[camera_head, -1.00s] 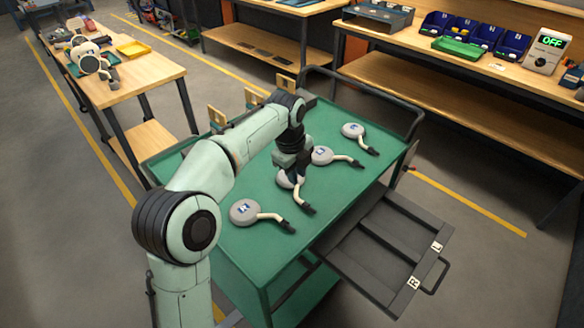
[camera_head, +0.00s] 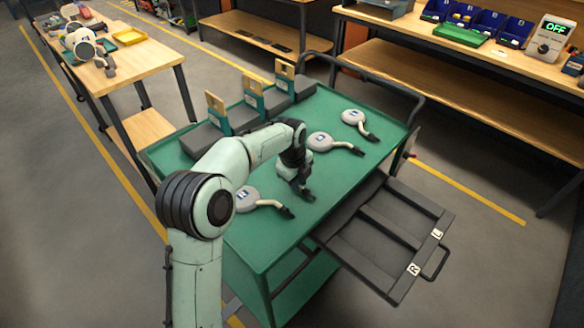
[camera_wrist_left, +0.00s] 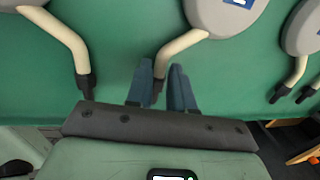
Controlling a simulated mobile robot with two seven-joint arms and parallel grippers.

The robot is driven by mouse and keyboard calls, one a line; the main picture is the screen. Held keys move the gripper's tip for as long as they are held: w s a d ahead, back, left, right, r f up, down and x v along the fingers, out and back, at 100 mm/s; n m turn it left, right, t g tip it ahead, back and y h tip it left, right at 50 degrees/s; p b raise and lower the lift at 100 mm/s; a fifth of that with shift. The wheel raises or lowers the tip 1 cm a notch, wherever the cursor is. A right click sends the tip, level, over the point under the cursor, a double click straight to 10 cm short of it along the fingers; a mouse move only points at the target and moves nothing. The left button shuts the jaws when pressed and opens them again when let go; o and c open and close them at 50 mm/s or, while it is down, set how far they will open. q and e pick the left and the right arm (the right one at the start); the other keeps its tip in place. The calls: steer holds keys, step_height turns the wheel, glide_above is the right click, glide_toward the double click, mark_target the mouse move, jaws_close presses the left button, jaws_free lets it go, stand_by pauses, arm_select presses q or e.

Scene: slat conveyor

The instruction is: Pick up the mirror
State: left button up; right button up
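Mirrors with round grey heads, bent cream stems and dark ends lie on the green cart top. In the head view I see a near-left mirror (camera_head: 245,197), a middle mirror (camera_head: 320,141) and a far mirror (camera_head: 353,117). My left gripper (camera_head: 302,188) is low over the cart, covering the mirror between the near-left and middle ones. In the left wrist view that mirror (camera_wrist_left: 188,40) runs its stem down to my left fingers (camera_wrist_left: 161,88). Its dark end lies between them; whether they press on it is unclear. My right gripper is not in view.
Several wooden-backed holders (camera_head: 254,96) stand along the cart's back left edge. An open dark drawer (camera_head: 385,250) sticks out at the cart's right. A left workbench (camera_head: 140,72) and a right workbench with blue bins (camera_head: 470,20) stand behind.

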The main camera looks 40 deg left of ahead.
arm_select(q)
steer(key=shift+w+f, duration=0.15)
steer(key=shift+f, duration=0.55)
jaws_close()
steer(key=shift+r, duration=0.1)
steer(key=shift+r, duration=0.1)
